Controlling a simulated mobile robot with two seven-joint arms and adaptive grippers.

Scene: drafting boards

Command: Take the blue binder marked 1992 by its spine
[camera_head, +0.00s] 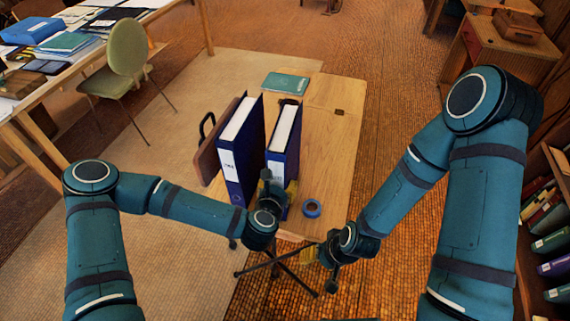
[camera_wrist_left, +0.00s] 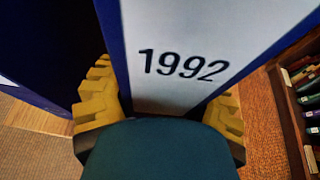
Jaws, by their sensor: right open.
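The blue binder marked 1992 (camera_head: 283,140) stands upright on the small wooden table, the right one of two blue binders. Its white label with "1992" (camera_wrist_left: 185,62) fills the middle of the left wrist view. My left gripper (camera_head: 278,190) is at the front of this binder, low on its spine. In the left wrist view its yellow fingers (camera_wrist_left: 160,105) lie against both sides of the spine, with no clear gap. The gripper hides part of the spine in the head view. My right gripper (camera_head: 308,255) is open and empty, in front of the table's near edge.
Another blue binder (camera_head: 238,150) stands close on the left, beside a brown case (camera_head: 208,155). A blue tape roll (camera_head: 312,208) lies to the right. A green book (camera_head: 286,83) lies behind. The table's right side (camera_head: 335,150) is mostly clear.

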